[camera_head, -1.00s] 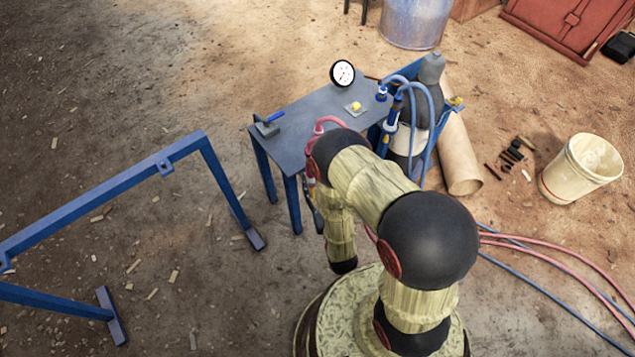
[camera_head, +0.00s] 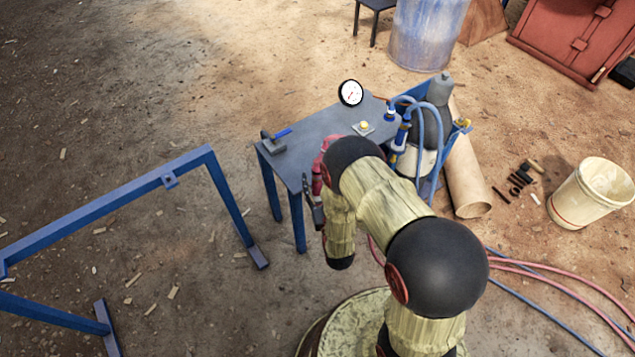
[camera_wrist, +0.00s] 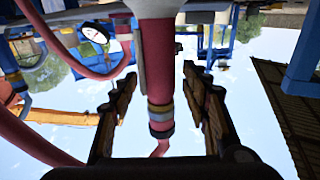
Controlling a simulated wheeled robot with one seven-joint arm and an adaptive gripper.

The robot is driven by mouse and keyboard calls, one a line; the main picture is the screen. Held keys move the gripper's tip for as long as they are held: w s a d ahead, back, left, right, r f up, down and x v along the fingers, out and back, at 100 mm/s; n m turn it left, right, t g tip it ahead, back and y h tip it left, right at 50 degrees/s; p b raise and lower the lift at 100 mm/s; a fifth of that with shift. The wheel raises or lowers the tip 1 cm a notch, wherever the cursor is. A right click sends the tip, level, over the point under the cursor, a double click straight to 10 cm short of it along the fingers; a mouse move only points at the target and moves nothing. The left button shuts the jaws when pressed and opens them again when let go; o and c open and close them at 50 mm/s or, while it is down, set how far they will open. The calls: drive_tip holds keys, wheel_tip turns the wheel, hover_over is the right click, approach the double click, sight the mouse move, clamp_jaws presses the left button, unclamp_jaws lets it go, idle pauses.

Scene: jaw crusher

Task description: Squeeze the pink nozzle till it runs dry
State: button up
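The pink nozzle (camera_wrist: 156,65) hangs in the middle of the wrist view, with yellow, grey and black bands at its lower end. My gripper (camera_wrist: 158,78) has one finger on each side of it, with a gap visible on both sides; it is open. In the head view, my gripper (camera_head: 313,202) is at the front edge of the blue-legged table, and a pink-red part (camera_head: 318,170) shows beside it, mostly hidden by my arm. A short pink piece shows below the nozzle's black band; I cannot tell whether it is hose or liquid.
The grey table (camera_head: 312,132) bears a pressure gauge (camera_head: 351,93), a blue-handled clamp (camera_head: 274,142) and a yellow button (camera_head: 364,126). A blue rack with a grey cylinder (camera_head: 440,88) stands to its right. A blue frame (camera_head: 120,202) stands left. A pink hose (camera_wrist: 45,135) curves at left.

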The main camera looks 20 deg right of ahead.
drive_tip(key=shift+c, duration=1.2)
clamp_jaws()
drive_tip(key=shift+o, duration=1)
unclamp_jaws()
drive_tip(key=shift+s, duration=0.1)
drive_tip(key=s, duration=0.7)
drive_tip(key=shift+s+a, duration=0.15)
drive_tip(key=shift+a, duration=0.1)
